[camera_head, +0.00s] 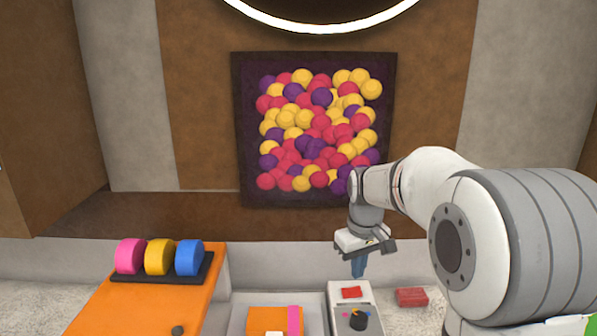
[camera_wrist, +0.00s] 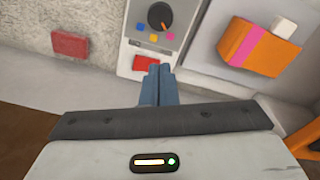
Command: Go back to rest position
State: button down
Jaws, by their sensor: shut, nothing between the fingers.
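My gripper (camera_head: 358,268) hangs from my arm at the right of the head view, pointing down. Its blue fingers are together with nothing between them, and in the wrist view the gripper (camera_wrist: 158,70) shows them side by side. The fingertips are above and behind a grey panel with a black knob (camera_head: 358,319) and a red button (camera_head: 351,292). In the wrist view the knob (camera_wrist: 161,16) and the red button (camera_wrist: 143,62) lie beyond the fingertips. I cannot tell whether the fingers touch the panel.
An orange box with a pink band (camera_head: 293,320) sits in a pale tray (camera_head: 238,318) left of the panel. A red block (camera_head: 411,297) lies to its right. Pink, yellow and blue rolls (camera_head: 159,257) stand on an orange counter (camera_head: 150,296). A ball-covered picture (camera_head: 240,130) hangs behind.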

jog(key=s+m+t, duration=0.2)
jog(key=s+m, duration=0.2)
jog(key=s, duration=1.9)
jog(key=shift+s+d+t, duration=0.25)
jog(key=shift+d+t, duration=0.05)
jog(key=shift+d, duration=0.15)
